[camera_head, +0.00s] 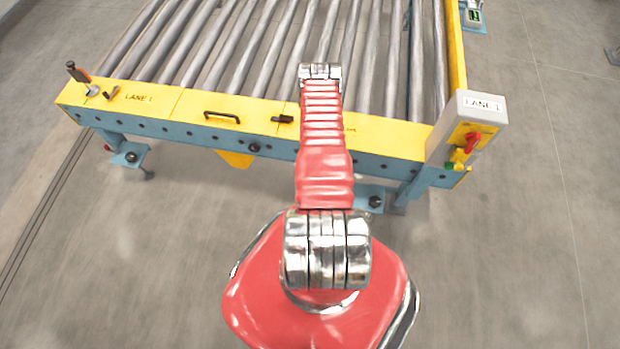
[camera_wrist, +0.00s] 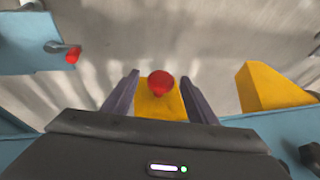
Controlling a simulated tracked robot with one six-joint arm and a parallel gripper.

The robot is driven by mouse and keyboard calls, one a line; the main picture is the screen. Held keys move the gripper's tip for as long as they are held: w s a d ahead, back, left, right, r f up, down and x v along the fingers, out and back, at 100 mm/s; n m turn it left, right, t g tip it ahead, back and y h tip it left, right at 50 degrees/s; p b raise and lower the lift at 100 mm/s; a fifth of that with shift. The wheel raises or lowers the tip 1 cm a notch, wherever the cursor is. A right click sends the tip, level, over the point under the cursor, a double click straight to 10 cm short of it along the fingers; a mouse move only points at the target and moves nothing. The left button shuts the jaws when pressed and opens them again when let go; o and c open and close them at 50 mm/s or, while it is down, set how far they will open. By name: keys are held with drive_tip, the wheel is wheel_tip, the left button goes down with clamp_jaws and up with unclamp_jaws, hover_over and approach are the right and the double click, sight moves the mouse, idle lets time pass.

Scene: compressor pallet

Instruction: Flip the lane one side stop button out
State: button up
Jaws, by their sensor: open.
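In the wrist view a round red button (camera_wrist: 161,83) sits on a yellow block (camera_wrist: 158,107). My gripper (camera_wrist: 160,76) is open, with one dark finger on each side of the button and block. I see no clear contact between fingers and button, and the depth between them is hard to judge. The gripper body hides the lower part of the block. In the head view my red arm reaches over the yellow rail of lane one (camera_head: 155,103); the gripper and this button cannot be made out there.
A grey box labelled LANE 1 (camera_head: 481,103) with a red switch (camera_head: 472,141) stands at the rail's right end. A handle (camera_head: 222,116) and a black latch (camera_head: 283,118) lie on the rail. A yellow wedge (camera_wrist: 268,87) is right of my gripper; a small red knob (camera_wrist: 73,56) is left.

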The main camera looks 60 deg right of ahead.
drive_tip(key=v, duration=1.3)
drive_tip(key=shift+s+a, duration=0.15)
idle(0.4)
